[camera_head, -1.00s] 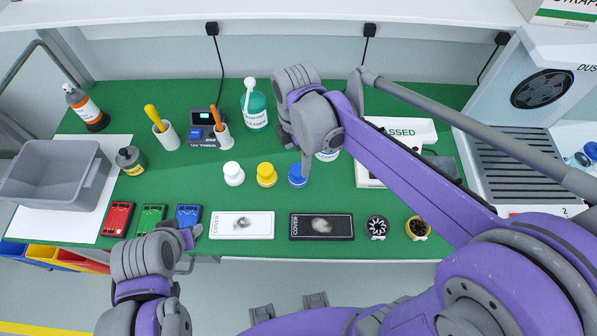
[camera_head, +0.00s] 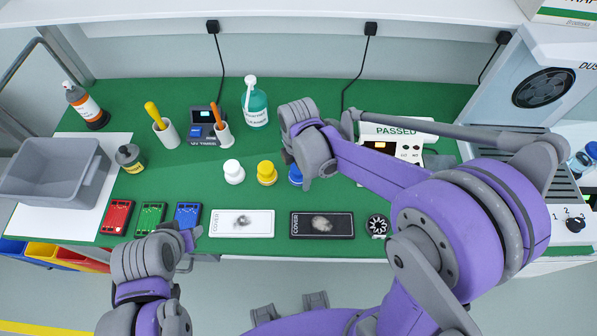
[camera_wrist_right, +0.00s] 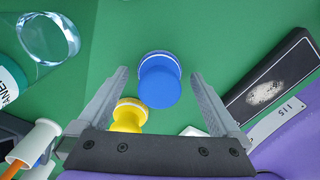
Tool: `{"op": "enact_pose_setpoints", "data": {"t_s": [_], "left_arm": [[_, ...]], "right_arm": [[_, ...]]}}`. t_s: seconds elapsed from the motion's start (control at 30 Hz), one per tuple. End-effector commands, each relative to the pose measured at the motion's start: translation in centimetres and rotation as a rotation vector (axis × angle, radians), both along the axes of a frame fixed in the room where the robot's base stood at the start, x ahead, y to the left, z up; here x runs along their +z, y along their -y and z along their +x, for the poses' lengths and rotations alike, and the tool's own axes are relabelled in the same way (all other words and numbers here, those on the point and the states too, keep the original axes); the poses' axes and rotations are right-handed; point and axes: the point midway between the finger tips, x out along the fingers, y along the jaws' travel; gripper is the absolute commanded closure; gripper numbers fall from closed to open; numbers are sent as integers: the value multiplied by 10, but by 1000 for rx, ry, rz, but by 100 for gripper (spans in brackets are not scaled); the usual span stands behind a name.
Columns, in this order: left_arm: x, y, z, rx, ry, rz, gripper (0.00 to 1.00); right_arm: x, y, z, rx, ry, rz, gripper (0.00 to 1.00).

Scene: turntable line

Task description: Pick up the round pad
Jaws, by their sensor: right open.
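Three round knobbed pieces stand in a row on the green mat: white (camera_head: 233,172), yellow (camera_head: 267,173) and blue (camera_head: 296,174). I cannot tell for certain which is the round pad. My right gripper (camera_wrist_right: 160,76) is open and empty. In the right wrist view the blue piece (camera_wrist_right: 160,83) shows between and beyond its fingertips, with no clear contact; the yellow one (camera_wrist_right: 130,114) lies lower left. In the head view my right wrist partly covers the blue piece. My left gripper (camera_head: 188,238) is at the front edge, its jaws unclear.
A white cover (camera_head: 242,224), a black cover (camera_head: 322,226) and a black fan (camera_head: 377,226) lie along the front. Red, green and blue boards lie left. A green cleaner bottle (camera_head: 255,105) stands behind. A clear round glass object (camera_wrist_right: 48,38) shows in the wrist view.

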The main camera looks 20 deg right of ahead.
Motion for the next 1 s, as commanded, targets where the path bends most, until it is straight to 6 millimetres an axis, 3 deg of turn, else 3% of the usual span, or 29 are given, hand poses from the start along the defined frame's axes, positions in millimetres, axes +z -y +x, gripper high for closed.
{"op": "enact_pose_setpoints", "data": {"t_s": [0.07, 0.53, 0.83, 1.0], "left_arm": [[0, 0, 0, 0, 0, 0, 50], [0, 0, 0, 0, 0, 0, 50], [1, 0, 0, 0, 1, 0, 50], [3, 0, 1, 0, 3, 0, 50]], "right_arm": [[0, 0, 0, 0, 0, 0, 2], [1, 0, 0, 0, 0, 0, 86], [4, 0, 0, 0, 0, 0, 86], [23, 0, 0, 0, 1, 0, 86]]}}
